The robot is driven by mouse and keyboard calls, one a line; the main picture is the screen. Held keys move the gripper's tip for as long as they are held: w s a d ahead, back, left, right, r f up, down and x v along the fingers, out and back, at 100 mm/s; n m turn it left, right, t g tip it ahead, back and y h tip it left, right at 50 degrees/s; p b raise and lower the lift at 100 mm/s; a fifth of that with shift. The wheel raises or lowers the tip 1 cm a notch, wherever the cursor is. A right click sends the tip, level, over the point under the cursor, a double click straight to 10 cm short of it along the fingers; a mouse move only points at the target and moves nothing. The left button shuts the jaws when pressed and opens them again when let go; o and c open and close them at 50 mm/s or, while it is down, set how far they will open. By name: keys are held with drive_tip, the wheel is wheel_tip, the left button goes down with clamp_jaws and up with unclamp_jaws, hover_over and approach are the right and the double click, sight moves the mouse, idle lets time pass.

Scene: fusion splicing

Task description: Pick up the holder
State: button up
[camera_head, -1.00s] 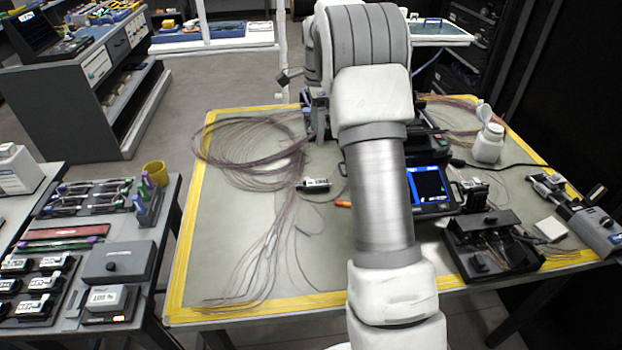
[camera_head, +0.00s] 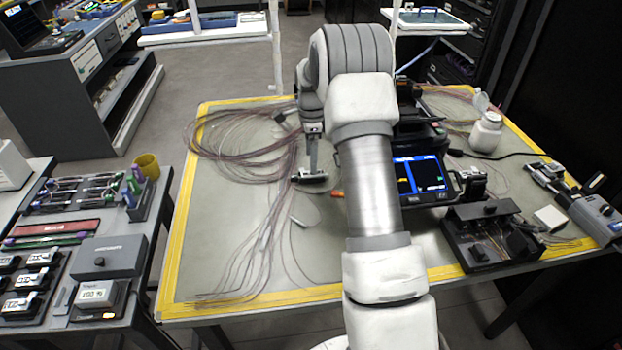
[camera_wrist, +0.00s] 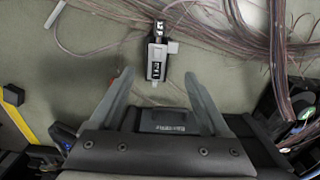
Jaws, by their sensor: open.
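The holder is a small black and white block with a label, lying on the mat; it shows in the wrist view (camera_wrist: 156,58), centred between my fingertips and a little beyond them. In the head view the holder (camera_head: 310,179) is partly hidden under my gripper (camera_head: 312,168), which hangs pointing down just over it. In the wrist view my gripper (camera_wrist: 158,78) is open, with its two fingers spread wide and nothing between their tips.
Thin reddish fibre cables (camera_head: 235,150) coil on the mat beside the holder. The fusion splicer (camera_head: 422,180) with a lit screen stands to the right, partly behind my arm. A black fixture box (camera_head: 490,238) sits at front right.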

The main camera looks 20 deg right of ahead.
sight(311, 176)
drive_tip(key=f, duration=0.3)
drive_tip(key=f+b, duration=0.1)
drive_tip(key=f, duration=0.1)
drive_tip(key=shift+s+a, duration=0.15)
drive_tip(key=shift+s, duration=0.1)
clamp_jaws()
